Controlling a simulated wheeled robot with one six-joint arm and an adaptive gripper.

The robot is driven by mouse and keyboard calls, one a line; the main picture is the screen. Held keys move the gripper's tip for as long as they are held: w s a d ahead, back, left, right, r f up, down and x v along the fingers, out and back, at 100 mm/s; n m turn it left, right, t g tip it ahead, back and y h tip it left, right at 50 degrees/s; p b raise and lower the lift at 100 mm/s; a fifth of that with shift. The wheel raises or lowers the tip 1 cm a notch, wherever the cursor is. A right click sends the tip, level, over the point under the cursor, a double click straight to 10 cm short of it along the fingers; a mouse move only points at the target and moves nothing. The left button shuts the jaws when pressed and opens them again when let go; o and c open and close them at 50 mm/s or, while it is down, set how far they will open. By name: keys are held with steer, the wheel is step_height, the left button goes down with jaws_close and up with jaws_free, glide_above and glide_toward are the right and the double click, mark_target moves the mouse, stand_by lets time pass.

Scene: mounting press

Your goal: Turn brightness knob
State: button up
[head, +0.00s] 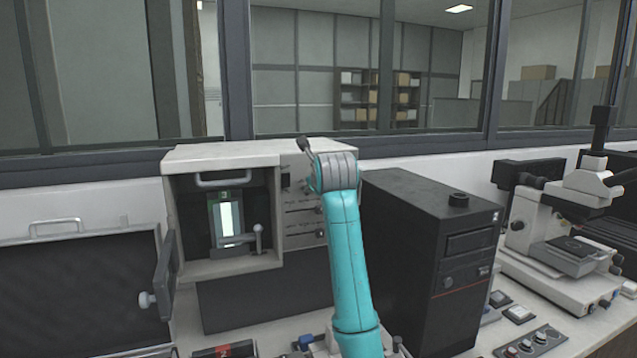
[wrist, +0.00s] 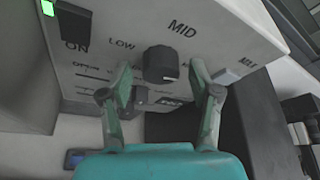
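A black round knob (wrist: 160,64) with LOW, MID and MAX printed around it sits on the pale machine front in the wrist view. I take it as the brightness knob. My gripper (wrist: 161,73) is open, with one green finger on each side of the knob in the picture. A gap shows between each finger and the knob, so neither looks in contact. The depth of the fingertips relative to the knob is hard to tell. In the head view my teal arm covers part of the control panel (head: 300,228), and the knob cannot be made out there.
A second dark knob (wrist: 138,99) sits just below, near the left finger. A black switch (wrist: 75,27) marked ON and a green light (wrist: 47,8) are at upper left. A black computer tower (head: 430,265) stands close right of my arm. The press door (head: 85,285) hangs open at left.

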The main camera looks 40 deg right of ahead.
steer(key=v, duration=1.2)
stand_by(0.6)
